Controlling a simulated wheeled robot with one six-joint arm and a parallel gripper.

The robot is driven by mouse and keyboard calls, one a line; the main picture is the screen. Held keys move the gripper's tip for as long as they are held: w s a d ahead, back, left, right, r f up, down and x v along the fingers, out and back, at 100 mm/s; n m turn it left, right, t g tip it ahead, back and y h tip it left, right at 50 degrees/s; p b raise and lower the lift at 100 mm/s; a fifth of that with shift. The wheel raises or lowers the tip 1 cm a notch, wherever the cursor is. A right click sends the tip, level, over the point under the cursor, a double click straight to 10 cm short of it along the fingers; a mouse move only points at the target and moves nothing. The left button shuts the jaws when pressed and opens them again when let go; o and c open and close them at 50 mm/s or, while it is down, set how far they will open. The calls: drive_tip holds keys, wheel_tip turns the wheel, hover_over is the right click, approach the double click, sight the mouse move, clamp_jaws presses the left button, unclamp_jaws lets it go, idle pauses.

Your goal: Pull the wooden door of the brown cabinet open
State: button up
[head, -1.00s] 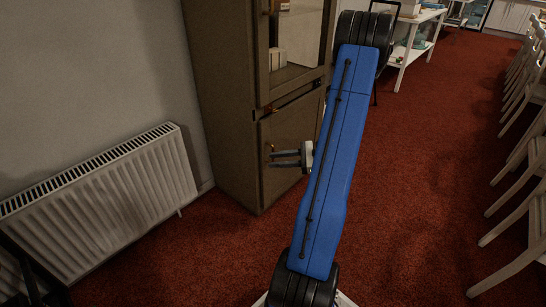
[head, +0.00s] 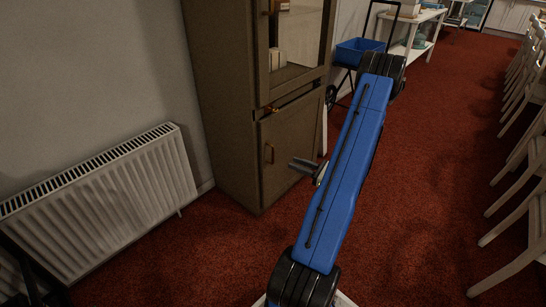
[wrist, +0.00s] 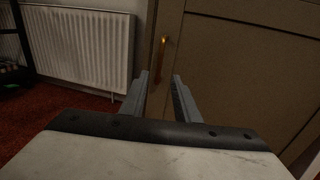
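The brown cabinet (head: 225,110) stands against the wall in the head view. Its lower wooden door (head: 290,138) looks shut. A small upright handle (head: 269,154) sits near that door's left edge. My gripper (head: 294,164) is in front of the door, right of the handle in the picture and apart from it. In the wrist view, the two fingers of my gripper (wrist: 161,77) are spread with nothing between them. The handle (wrist: 162,52) shows beyond the gap between the fingertips, and the wooden door (wrist: 235,65) fills the right side.
A white radiator (head: 105,195) is on the wall left of the cabinet. A trolley with a blue bin (head: 358,51) stands behind the cabinet's right side. White chairs (head: 520,170) line the right edge. The red carpet (head: 430,180) between is clear.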

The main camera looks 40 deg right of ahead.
sight(273, 163)
drive_tip(key=x, duration=1.2)
drive_tip(key=shift+w+a, duration=0.1)
drive_tip(key=shift+w, duration=0.2)
clamp_jaws()
